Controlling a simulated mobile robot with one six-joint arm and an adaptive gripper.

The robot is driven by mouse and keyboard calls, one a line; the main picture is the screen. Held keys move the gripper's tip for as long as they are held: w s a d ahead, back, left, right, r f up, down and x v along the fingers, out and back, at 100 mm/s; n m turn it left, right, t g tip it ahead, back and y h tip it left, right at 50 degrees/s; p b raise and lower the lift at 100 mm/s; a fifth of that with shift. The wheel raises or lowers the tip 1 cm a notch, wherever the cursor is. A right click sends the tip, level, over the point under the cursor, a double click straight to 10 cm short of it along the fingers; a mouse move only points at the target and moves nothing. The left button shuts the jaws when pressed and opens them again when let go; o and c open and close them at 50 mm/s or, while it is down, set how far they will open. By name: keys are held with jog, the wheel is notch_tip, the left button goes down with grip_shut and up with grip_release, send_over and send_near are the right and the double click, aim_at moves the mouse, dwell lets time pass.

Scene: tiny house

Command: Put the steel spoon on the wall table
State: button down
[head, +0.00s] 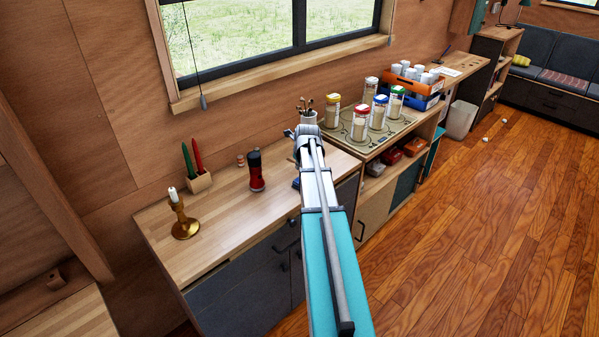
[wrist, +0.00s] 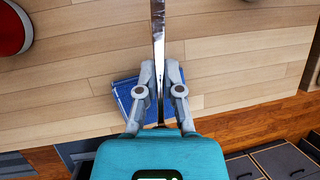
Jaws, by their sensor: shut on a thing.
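In the wrist view, my gripper (wrist: 160,70) is shut on the steel spoon (wrist: 158,28), a narrow shiny strip running up out of the picture between the fingers. The spoon's far end is cut off there. Below it is the wooden counter top (wrist: 85,70), with a folded blue cloth (wrist: 124,92) partly hidden by the fingers. In the head view, my gripper (head: 308,136) is over the right part of the counter (head: 225,212), and my arm hides the spoon. I cannot tell which wooden surface is the wall table; a pale wooden top (head: 85,312) shows at the lower left.
A red and black bottle (head: 256,170), a candle holder (head: 184,220) and a block with two candles (head: 199,182) stand on the counter. Several jars, including one with a red lid (head: 360,125), stand on a stove top further right. The floor (head: 470,220) is largely clear.

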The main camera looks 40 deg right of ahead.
aim_at(298, 174)
jog(key=shift+b+x, duration=0.6)
jog(key=shift+x, duration=0.25)
jog(key=shift+f+b, duration=0.95)
jog(key=shift+b, duration=0.05)
jog(key=shift+f, duration=0.25)
jog(key=c, duration=0.8)
grip_release()
jog(key=shift+r, duration=0.1)
